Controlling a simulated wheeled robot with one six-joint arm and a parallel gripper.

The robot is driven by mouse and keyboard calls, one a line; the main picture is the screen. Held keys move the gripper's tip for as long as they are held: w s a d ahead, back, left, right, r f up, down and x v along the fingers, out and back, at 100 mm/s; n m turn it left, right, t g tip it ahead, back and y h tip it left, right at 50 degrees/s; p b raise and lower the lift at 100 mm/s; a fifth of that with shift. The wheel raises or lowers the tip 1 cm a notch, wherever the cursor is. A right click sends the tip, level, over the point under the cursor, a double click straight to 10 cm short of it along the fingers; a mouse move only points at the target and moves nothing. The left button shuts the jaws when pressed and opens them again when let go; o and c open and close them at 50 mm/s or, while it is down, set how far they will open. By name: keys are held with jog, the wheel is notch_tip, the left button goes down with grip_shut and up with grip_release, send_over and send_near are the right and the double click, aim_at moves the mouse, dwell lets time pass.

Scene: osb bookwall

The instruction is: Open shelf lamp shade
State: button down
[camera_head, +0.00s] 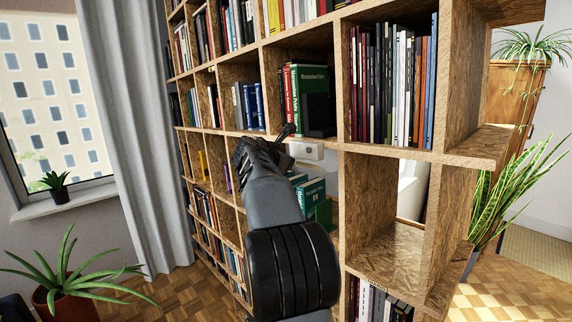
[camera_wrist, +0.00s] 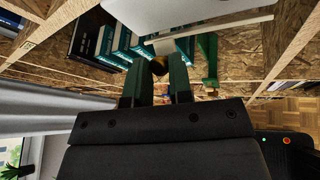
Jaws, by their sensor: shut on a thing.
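The shelf lamp shade shows as a small white block (camera_head: 306,150) under a shelf board in the bookwall, with a paler panel beside it. In the wrist view, a pale flat panel (camera_wrist: 185,12) with a light edge strip crosses the top, and a small light tab hangs toward my fingers. My gripper (camera_head: 285,135) reaches into the compartment by the white block. In the wrist view, its two dark green fingers (camera_wrist: 158,68) converge on a small part at the tab. I take this to be part of the shade; the exact contact is hard to make out.
Green books (camera_head: 312,190) stand in the lamp's compartment, below the shade. The OSB bookwall (camera_head: 385,190) has upright boards close to my arm on both sides. Potted plants (camera_head: 68,275) stand at left and right. A grey curtain (camera_head: 135,130) hangs by the window.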

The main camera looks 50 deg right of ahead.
jog(key=shift+r+y, duration=0.3)
jog(key=shift+y, duration=0.2)
jog(key=c, duration=1)
grip_release()
jog(key=shift+c, duration=0.2)
jog(key=b+v, duration=0.2)
jog(key=v, duration=1.1)
jog(key=shift+a+b, duration=0.35)
jog(key=shift+a, duration=0.05)
jog(key=shift+r, duration=0.1)
